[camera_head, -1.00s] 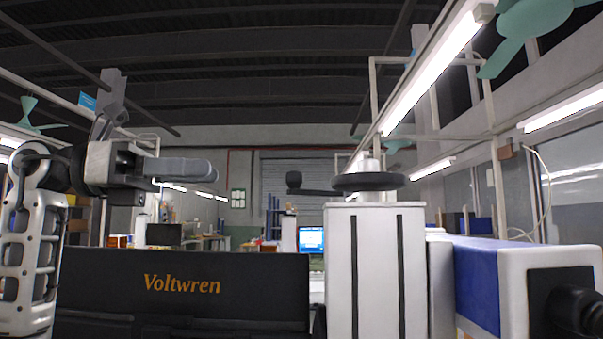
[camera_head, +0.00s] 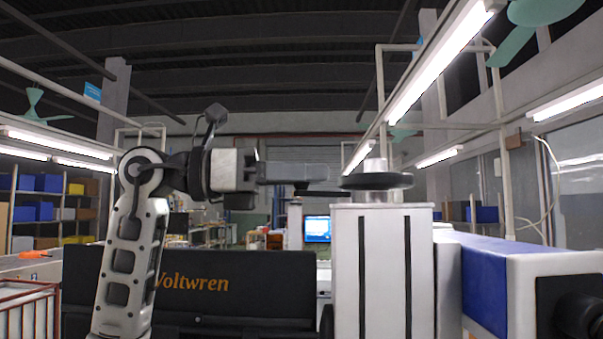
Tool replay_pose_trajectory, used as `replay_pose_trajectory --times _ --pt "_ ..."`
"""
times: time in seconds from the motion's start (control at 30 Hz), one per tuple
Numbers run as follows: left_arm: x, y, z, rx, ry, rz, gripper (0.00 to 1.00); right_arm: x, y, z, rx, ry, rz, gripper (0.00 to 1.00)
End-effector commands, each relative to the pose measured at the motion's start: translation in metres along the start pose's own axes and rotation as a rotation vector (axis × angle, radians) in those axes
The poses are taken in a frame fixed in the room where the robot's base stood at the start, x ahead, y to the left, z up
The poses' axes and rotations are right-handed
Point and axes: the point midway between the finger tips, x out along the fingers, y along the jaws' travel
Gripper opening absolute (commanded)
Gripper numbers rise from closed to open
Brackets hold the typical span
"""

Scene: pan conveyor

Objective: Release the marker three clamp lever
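A black handwheel (camera_head: 377,181) with a crank arm (camera_head: 325,193) pointing left sits on top of a white column (camera_head: 384,265) with two dark slots. I take this to be the clamp lever; no marker number shows. My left gripper (camera_head: 312,171) reaches in from the left, level with the wheel. Its grey fingers overlap the crank's outer end and hide the knob there. I see the fingers side-on, so I cannot tell whether they are open or touch the crank. My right gripper is not in view.
A black panel lettered "Voltwren" (camera_head: 270,285) stands left of the column, partly behind my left arm. A blue and white box (camera_head: 490,280) with a black fitting stands close at right. An orange-railed crate (camera_head: 28,305) is at lower left. Shelves with bins stand behind.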

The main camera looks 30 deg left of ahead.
Motion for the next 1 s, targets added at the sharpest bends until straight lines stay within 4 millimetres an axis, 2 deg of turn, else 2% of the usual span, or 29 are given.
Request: replay_pose_trajectory --times 0.07,0.1,0.2,0.37,0.6,0.83,1.0 --pt "0.0 0.0 0.0 0.0 0.0 0.0 0.36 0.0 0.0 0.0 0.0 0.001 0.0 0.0" --pt "0.0 0.0 0.0 0.0 0.0 0.0 0.25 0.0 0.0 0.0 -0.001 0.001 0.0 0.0" --pt "0.0 0.0 0.0 0.0 0.0 0.0 0.0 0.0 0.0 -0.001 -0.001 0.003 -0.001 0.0" --pt "-0.001 0.001 0.001 -0.003 0.002 -0.01 0.0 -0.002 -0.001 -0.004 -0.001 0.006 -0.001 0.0" --pt "-0.003 0.011 0.003 -0.008 0.006 -0.156 0.0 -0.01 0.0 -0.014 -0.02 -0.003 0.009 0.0" --pt "-0.004 0.013 -0.001 -0.001 0.002 -0.206 0.0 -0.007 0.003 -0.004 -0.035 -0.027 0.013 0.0" --pt "-0.004 0.013 0.0 0.0 0.001 -0.205 0.0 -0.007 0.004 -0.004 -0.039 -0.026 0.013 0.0"
